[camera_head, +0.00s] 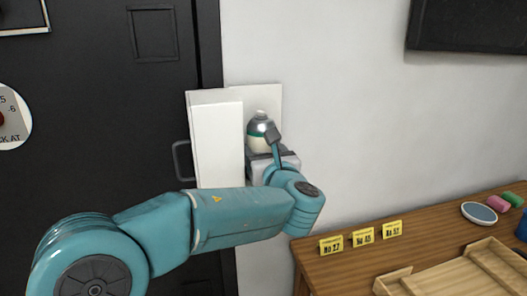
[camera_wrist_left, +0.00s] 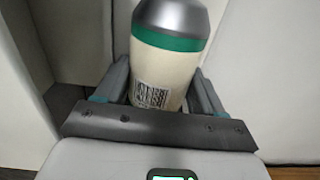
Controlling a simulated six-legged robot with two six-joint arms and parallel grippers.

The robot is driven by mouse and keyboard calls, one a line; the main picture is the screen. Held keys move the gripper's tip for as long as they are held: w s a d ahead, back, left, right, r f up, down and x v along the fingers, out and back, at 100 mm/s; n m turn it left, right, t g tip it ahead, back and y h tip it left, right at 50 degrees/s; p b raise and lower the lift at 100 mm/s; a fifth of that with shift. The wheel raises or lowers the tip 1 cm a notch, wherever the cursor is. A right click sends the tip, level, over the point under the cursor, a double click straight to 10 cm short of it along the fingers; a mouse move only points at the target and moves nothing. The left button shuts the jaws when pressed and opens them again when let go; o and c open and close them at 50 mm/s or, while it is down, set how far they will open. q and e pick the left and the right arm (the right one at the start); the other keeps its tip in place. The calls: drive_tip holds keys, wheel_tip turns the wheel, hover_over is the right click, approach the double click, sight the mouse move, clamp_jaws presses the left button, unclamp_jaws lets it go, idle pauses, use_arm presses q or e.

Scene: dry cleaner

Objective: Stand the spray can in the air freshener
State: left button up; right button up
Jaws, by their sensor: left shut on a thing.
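The spray can (camera_head: 257,141) is cream with a green band and a grey domed top. My left gripper (camera_head: 266,139) is shut on it and holds it roughly upright. The left wrist view shows the can (camera_wrist_left: 160,62) between the two fingers, its barcode facing the camera. The air freshener (camera_head: 268,95) is a white wall housing with its cover (camera_head: 216,140) swung open to the left. The can is in front of the back plate, beside the open cover. The can's base and any seat below it are hidden by my gripper and arm. My right gripper is out of view.
A dark door (camera_head: 100,120) with a handle (camera_head: 181,160) is left of the housing. At the lower right, a wooden table (camera_head: 330,277) holds yellow number tags (camera_head: 362,237), a wooden tray (camera_head: 440,276) and a round dish (camera_head: 479,213). The wall between is bare.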

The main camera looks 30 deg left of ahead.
sight(264, 121)
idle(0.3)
use_arm(q)
drive_tip(key=o, duration=1.3)
drive_tip(key=shift+o, duration=0.3)
drive_tip(key=shift+f, duration=0.1)
wheel_tip(264, 121, up, 7)
drive_tip(key=p, duration=0.6)
drive_tip(key=shift+r, duration=0.2)
